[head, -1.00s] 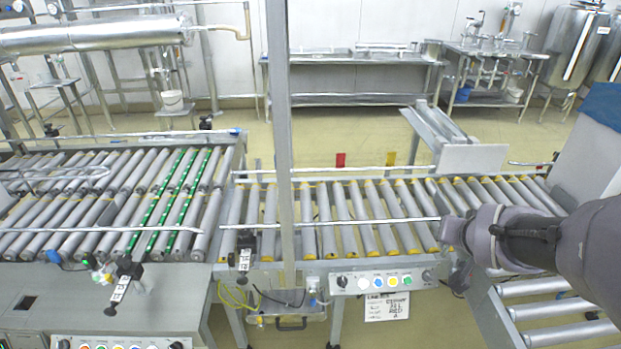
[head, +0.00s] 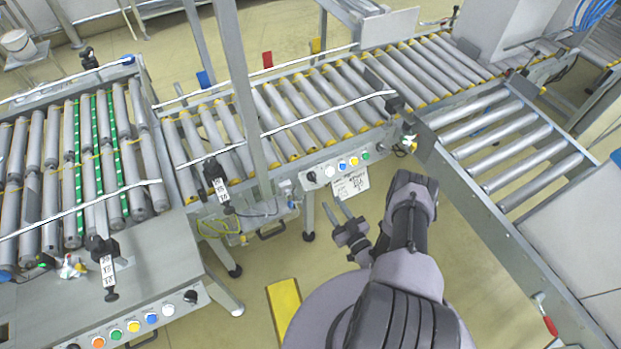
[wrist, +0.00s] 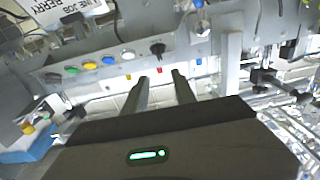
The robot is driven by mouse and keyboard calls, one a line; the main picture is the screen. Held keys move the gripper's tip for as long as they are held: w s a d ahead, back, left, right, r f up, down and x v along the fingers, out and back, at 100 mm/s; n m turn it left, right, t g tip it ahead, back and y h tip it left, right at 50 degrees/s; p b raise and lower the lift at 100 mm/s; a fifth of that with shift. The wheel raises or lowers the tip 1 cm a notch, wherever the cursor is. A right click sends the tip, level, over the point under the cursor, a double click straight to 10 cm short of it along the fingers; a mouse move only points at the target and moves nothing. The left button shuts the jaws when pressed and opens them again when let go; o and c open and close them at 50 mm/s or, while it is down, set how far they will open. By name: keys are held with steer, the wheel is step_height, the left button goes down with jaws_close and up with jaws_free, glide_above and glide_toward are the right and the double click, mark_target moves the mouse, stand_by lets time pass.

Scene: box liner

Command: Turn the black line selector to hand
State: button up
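A control panel (head: 345,165) on the front of the middle conveyor carries a row of coloured buttons with a black knob at each end. The left black selector knob (head: 311,177) is beside the white button; it also shows in the wrist view (wrist: 157,48), where the panel appears upside down. The other dark knob (head: 381,147) is past the green button. Their markings are too small to read. My gripper (head: 336,208) is open and empty in front of the panel, apart from it. In the wrist view its fingertips (wrist: 160,76) point toward the left knob.
A paper label (head: 351,184) hangs under the panel. A cable tray (head: 262,225) and conveyor legs are to the left. A second panel (head: 140,325) with its own buttons is at lower left. A side conveyor (head: 520,140) is on the right. Open floor lies in front.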

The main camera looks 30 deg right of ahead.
mark_target(313, 176)
steer(key=w+b, duration=0.1)
steer(key=w, duration=0.3)
steer(key=w+b, duration=0.1)
steer(key=w, duration=0.3)
steer(key=w+b, duration=0.2)
steer(key=w, duration=0.3)
steer(key=shift+a, duration=0.3)
steer(key=shift+c, duration=0.4)
jaws_close()
